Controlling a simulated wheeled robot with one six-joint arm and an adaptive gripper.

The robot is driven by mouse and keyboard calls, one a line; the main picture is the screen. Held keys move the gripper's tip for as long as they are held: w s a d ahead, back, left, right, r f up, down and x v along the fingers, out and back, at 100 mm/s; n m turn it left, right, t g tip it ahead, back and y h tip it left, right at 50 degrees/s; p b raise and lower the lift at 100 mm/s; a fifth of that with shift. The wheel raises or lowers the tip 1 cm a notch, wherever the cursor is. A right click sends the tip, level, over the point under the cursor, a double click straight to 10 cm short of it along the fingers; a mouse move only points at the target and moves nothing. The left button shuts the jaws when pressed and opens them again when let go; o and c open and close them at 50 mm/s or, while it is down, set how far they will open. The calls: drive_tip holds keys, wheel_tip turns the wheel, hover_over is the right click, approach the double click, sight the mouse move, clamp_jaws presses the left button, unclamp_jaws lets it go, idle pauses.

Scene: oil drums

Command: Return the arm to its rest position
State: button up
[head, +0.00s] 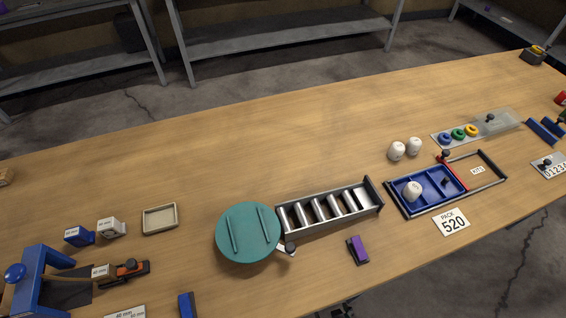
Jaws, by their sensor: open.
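My gripper is not in the head view, and no part of my arm can be made out with certainty. The wooden table (180,175) fills most of the picture. A round teal disc (248,232) with two raised bars lies on it, left of a grey rack (328,208) with several metal rollers or slots. Right of the rack is a blue tray (436,186) in a dark frame, with one white piece (412,191) in it. Two more white pieces (397,151) stand behind the tray.
A blue press-like stand (38,283), small blocks and a shallow beige tray (160,219) are at left. Coloured rings (458,133) lie at right. The table's back middle is clear.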

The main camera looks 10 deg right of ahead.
drive_tip(key=s+r+t, duration=0.3)
drive_tip(key=s+r, duration=0.1)
drive_tip(key=r, duration=0.9)
drive_tip(key=s+r+m+t, duration=0.1)
drive_tip(key=s+r, duration=0.3)
drive_tip(key=r, duration=0.9)
drive_tip(key=s+r+t, duration=0.4)
drive_tip(key=r, duration=0.9)
drive_tip(key=shift+s+r+m+t, duration=0.2)
drive_tip(key=shift+s+m+t, duration=0.1)
drive_tip(key=shift+m, duration=0.1)
